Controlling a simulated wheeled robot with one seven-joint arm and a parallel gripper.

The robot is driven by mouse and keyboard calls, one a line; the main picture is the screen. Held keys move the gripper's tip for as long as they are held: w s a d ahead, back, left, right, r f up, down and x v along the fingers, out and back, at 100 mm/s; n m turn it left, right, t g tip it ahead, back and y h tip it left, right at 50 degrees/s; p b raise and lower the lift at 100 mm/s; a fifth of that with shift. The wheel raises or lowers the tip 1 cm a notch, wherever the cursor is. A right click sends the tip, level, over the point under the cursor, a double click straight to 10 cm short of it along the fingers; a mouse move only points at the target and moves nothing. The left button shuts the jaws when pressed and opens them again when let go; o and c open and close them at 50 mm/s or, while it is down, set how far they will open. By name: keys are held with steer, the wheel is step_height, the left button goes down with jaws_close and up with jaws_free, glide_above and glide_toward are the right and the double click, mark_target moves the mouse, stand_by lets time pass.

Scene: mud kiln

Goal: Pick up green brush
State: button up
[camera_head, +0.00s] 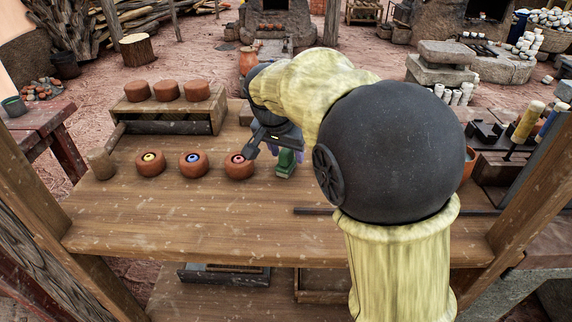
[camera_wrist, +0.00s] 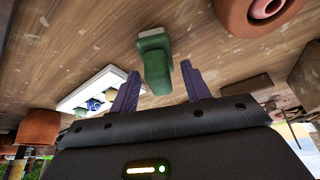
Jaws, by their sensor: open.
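The green brush (camera_head: 286,165) stands on the wooden table just right of the red-centred bowl, partly hidden by my arm and gripper in the head view. In the wrist view the green brush (camera_wrist: 155,62) shows as a blocky green piece, ahead of and between my two purple fingers. My gripper (camera_wrist: 160,70) is open, with one finger on each side of the brush in that view. In the head view my gripper (camera_head: 284,151) is at the brush. I cannot tell whether the fingers touch it.
Bowls with yellow (camera_head: 150,164), blue (camera_head: 194,165) and red (camera_head: 239,166) centres stand left of the brush. A wooden rack (camera_head: 178,108) with three clay bowls stands behind. A white tray (camera_wrist: 88,92) shows in the wrist view. The front left of the table (camera_head: 180,215) is clear.

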steer(key=shift+r, duration=0.1)
stand_by(0.3)
jaws_close()
step_height(320, 180, up, 10)
steer(key=p, duration=0.4)
stand_by(0.5)
steer(key=c, duration=0.8)
jaws_free()
steer(key=shift+c, duration=0.9)
